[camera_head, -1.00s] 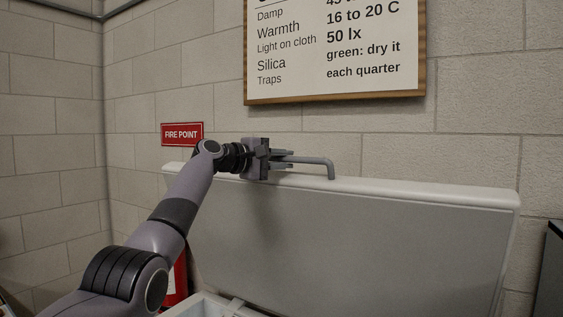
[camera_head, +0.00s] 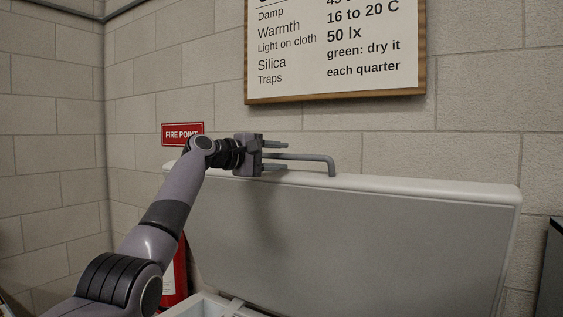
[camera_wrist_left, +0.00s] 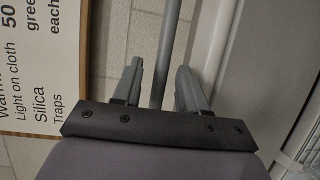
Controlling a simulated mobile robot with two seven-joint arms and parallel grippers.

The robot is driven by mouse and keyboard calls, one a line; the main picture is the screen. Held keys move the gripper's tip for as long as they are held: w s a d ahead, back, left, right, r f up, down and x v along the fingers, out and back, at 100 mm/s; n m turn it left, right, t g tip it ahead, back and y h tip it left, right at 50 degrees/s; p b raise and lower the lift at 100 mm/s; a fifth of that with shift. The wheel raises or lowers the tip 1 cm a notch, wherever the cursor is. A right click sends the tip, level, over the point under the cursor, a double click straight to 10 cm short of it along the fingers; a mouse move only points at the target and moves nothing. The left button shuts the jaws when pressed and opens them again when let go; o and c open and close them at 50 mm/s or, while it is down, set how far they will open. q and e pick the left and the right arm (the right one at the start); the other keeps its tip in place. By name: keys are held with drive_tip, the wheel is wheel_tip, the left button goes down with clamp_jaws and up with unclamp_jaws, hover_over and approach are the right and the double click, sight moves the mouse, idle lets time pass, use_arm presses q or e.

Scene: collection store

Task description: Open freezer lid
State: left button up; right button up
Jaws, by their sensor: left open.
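The freezer lid (camera_head: 350,240) stands raised and tilted back near the block wall, its grey inner face toward me. A grey bar handle (camera_head: 315,158) runs along its top edge. My left gripper (camera_head: 280,156) is at the handle's left part, fingers spread above and below the bar and apart from it. In the left wrist view the handle bar (camera_wrist_left: 168,50) passes between the two open fingers (camera_wrist_left: 158,85). Part of the freezer body's white rim (camera_head: 205,305) shows at the bottom. My right gripper is not in view.
A framed notice board (camera_head: 335,95) hangs on the wall above the lid. A red FIRE POINT sign (camera_head: 182,129) is on the wall behind my arm. A red extinguisher (camera_head: 178,275) stands partly hidden beside the freezer. A dark object (camera_head: 552,270) is at the right edge.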

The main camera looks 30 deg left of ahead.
use_arm(q)
drive_tip(key=b+v, duration=0.2)
drive_tip(key=v, duration=0.2)
drive_tip(key=shift+a+f, duration=0.1)
drive_tip(key=shift+f, duration=0.05)
drive_tip(key=shift+s+a+r, duration=0.2)
drive_tip(key=shift+s, duration=0.4)
